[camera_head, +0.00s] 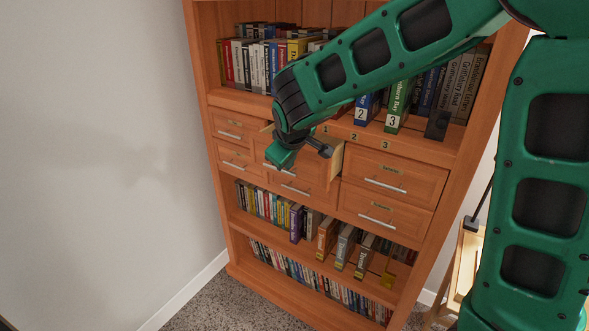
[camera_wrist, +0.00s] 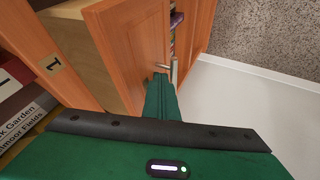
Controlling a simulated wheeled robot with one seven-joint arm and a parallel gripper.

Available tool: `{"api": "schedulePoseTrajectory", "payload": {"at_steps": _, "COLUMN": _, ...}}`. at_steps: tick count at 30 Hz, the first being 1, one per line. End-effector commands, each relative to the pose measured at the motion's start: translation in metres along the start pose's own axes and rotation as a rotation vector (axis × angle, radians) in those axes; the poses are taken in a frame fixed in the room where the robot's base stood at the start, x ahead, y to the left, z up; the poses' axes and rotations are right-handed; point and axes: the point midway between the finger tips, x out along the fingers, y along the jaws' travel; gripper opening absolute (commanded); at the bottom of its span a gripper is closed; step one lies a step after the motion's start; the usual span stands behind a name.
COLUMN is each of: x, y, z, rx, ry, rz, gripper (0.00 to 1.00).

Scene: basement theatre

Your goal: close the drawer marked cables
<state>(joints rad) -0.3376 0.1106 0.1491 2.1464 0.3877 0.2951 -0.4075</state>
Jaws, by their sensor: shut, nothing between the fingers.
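One drawer (camera_head: 318,172), the upper middle one of the wooden bookcase, stands pulled out. Its label is hidden behind my arm, so I cannot read whether it says cables. In the wrist view its front panel (camera_wrist: 132,45) and pale side wall (camera_wrist: 78,50) show, with a metal bar handle (camera_wrist: 174,72) on the front. My gripper (camera_head: 274,164) is in front of this drawer, its fingers shut and empty. In the wrist view the fingertips (camera_wrist: 159,80) are close beside the handle; I cannot tell whether they touch it or the front.
Shut drawers flank it: two at left (camera_head: 231,133) and two at right (camera_head: 392,178). Another drawer (camera_head: 290,190) is below. Books (camera_head: 262,62) fill the shelf above, with numbered volumes (camera_head: 395,103) at right. A white wall (camera_head: 95,150) stands at left.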

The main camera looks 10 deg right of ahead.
Motion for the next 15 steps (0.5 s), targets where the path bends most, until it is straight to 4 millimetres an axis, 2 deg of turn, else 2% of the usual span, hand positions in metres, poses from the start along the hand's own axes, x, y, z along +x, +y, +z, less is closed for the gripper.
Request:
{"api": "schedulePoseTrajectory", "payload": {"at_steps": 9, "x": 0.030, "y": 0.050, "z": -0.006, "rx": -0.007, "ry": 0.005, "rz": -0.003, "gripper": 0.00}}
{"api": "schedulePoseTrajectory", "payload": {"at_steps": 15, "x": 0.039, "y": 0.066, "z": -0.008, "rx": -0.010, "ry": 0.006, "rz": -0.005, "gripper": 0.00}}
